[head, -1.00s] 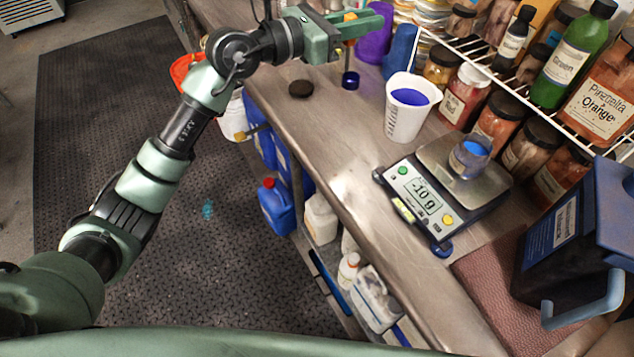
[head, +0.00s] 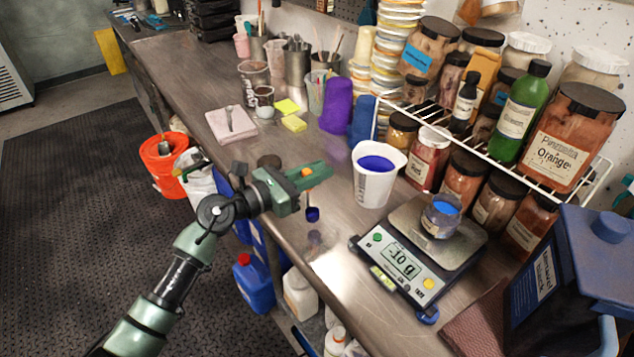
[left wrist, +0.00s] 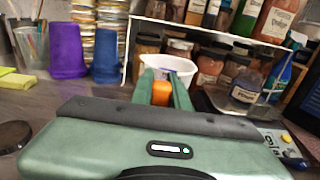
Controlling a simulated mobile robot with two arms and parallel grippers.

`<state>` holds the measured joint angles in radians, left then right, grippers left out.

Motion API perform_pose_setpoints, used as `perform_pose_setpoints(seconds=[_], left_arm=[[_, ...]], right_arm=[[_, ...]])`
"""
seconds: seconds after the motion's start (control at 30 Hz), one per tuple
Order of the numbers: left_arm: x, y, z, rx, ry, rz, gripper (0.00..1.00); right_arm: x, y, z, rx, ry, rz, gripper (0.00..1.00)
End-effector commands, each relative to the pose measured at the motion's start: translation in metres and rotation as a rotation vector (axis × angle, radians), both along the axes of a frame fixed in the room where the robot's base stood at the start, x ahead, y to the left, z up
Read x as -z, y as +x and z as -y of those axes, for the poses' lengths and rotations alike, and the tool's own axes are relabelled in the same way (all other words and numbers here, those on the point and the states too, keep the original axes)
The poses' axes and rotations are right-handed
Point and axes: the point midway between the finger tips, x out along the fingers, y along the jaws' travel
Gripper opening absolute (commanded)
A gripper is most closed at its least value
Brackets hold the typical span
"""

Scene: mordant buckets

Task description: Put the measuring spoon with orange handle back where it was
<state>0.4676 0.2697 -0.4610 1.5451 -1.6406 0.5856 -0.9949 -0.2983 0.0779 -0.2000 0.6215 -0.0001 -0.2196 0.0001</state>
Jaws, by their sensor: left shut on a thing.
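My left gripper (head: 314,174) is shut on the measuring spoon with the orange handle (head: 307,172). The spoon hangs down from the jaws, its bowl (head: 312,214) dark blue, above the steel bench near its front edge. In the left wrist view the orange handle (left wrist: 161,93) shows between the fingers; the bowl is hidden there. A white cup of blue liquid (head: 372,187) stands right of the gripper. Behind the cup are pigment jars. The digital scale (head: 388,268) reads -10 g and carries a small jar with blue contents (head: 440,218). My right gripper is out of view.
A black lid (head: 268,160) lies on the bench behind the gripper. A pink cloth (head: 217,125) lies farther left. An orange bucket (head: 160,170) stands on the floor.

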Motion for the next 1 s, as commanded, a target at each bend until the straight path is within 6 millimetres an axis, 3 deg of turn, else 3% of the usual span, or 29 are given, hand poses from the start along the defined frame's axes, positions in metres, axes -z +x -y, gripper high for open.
perform_pose_setpoints(seconds=[0.03,0.2,0.6,0.63,0.7,1.0], left_arm=[[0.012,0.0,0.001,0.0,-0.002,-0.006,0.0],[0.029,0.0,0.0,0.0,-0.001,-0.003,0.0],[0.034,0.0,0.0,0.0,0.001,-0.001,0.0],[0.033,0.0,0.0,0.0,0.001,-0.001,0.22],[0.032,0.0,0.0,0.0,0.0,-0.001,0.38],[0.031,0.0,0.0,0.0,0.0,-0.001,0.38]], right_arm=[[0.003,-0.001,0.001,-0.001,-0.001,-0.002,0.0],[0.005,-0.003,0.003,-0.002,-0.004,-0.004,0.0],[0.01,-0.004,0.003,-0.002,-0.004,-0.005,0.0],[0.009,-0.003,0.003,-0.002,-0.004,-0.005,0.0],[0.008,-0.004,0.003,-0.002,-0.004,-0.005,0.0],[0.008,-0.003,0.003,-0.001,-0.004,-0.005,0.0]])
